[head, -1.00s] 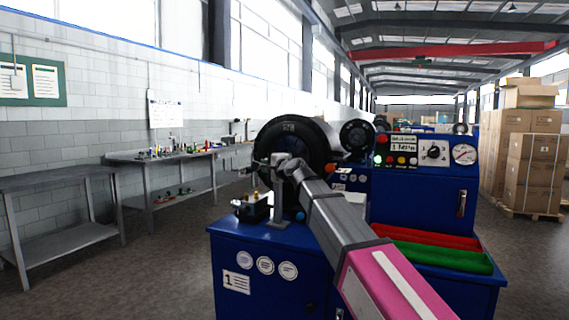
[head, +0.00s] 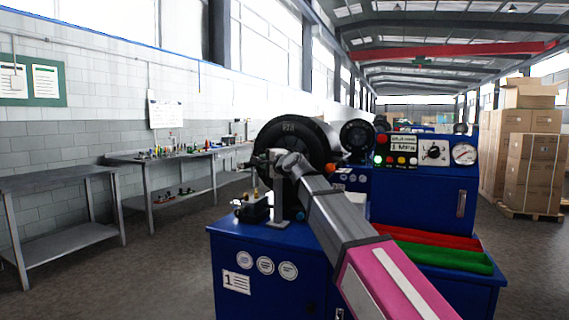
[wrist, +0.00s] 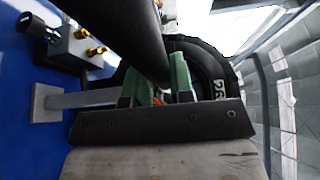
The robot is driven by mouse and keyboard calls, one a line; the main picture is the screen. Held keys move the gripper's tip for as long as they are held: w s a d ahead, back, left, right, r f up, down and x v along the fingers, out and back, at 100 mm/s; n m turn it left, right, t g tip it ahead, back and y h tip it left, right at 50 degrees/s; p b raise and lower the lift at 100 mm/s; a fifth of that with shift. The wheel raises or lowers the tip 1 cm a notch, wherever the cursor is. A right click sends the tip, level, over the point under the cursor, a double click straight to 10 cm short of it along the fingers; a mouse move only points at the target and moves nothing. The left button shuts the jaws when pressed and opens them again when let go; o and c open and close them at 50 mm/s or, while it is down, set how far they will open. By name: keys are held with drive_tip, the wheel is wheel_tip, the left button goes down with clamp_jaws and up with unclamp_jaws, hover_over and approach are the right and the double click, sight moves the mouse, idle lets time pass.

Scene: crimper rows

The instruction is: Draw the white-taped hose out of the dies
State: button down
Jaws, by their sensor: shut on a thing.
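My gripper (head: 268,160) is at the front of the black round crimper head (head: 318,140) on the blue machine. In the wrist view my gripper (wrist: 156,88) has its green fingers on either side of a thick black hose (wrist: 125,30) and is shut on it. The hose runs up and left out of the picture from between the fingers. I see no white tape on its visible part. The crimper head (wrist: 208,62) is behind the fingers in that view. The dies and the hose's inner end are hidden by my gripper and arm.
A small block with brass fittings (head: 254,210) and a grey post (head: 278,205) stand on the blue cabinet (head: 235,250) below my gripper. Grey benches (head: 60,183) line the left wall.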

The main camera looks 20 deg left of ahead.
drive_tip(key=shift+r, duration=2.7)
drive_tip(key=shift+d, duration=0.1)
